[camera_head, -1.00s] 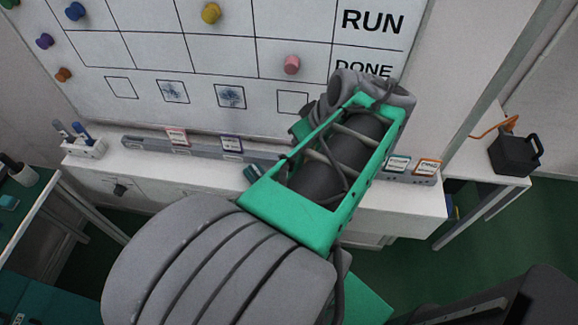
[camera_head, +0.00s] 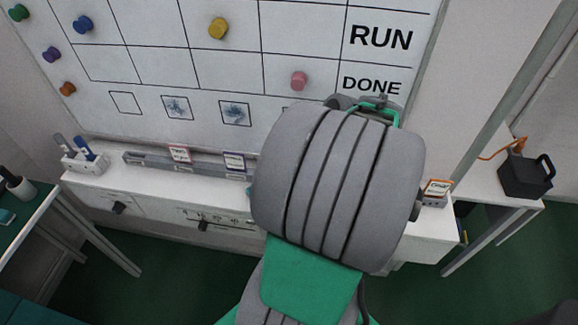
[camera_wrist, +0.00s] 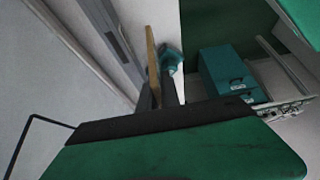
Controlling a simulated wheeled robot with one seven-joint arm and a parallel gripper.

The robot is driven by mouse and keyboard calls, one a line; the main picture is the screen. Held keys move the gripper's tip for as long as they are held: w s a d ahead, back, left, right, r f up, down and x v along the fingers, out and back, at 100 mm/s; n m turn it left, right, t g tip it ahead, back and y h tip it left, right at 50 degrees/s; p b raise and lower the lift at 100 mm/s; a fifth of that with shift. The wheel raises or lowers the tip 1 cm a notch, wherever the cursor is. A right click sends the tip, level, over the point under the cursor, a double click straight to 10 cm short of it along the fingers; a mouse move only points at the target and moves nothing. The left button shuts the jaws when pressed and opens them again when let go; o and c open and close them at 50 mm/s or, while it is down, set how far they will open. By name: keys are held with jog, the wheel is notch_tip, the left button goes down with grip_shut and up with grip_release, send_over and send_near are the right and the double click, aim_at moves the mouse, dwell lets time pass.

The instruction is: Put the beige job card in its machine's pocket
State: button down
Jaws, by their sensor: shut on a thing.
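In the wrist view, a thin beige card (camera_wrist: 151,58) shows nearly edge-on, standing up between the dark fingers of my gripper (camera_wrist: 164,88). My gripper is shut on it. The card's face is not readable. In the head view my arm hides both gripper and card. The whiteboard (camera_head: 225,65) carries a row of outlined squares below its grid, two with blue smudges. A grey rail (camera_head: 145,161) on the white ledge holds a red-edged card (camera_head: 179,153), a purple-edged card (camera_head: 234,160) and, at the right, an orange-edged card (camera_head: 437,188). I cannot tell which place is the beige card's pocket.
A teal object (camera_wrist: 170,58) lies just beyond the fingers in the wrist view, near a teal box (camera_wrist: 228,72). A marker holder (camera_head: 85,160) stands at the ledge's left. A black box (camera_head: 526,177) sits on the right-hand table. Coloured magnets dot the board.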

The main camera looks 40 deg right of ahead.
jog(key=shift+w+d+f, duration=0.9)
jog(key=shift+d+f, duration=0.1)
jog(key=shift+d, duration=0.2)
jog(key=shift+w+d+f, duration=0.9)
jog(key=shift+d+f, duration=0.1)
jog(key=shift+d, duration=0.15)
jog(key=c, duration=1.6)
grip_release()
jog(key=shift+r+p, duration=0.1)
jog(key=shift+p, duration=0.2)
jog(key=shift+o, duration=0.2)
jog(key=p+v, duration=0.1)
jog(key=v, duration=1.1)
jog(key=shift+r, duration=0.15)
jog(key=shift+d, duration=0.1)
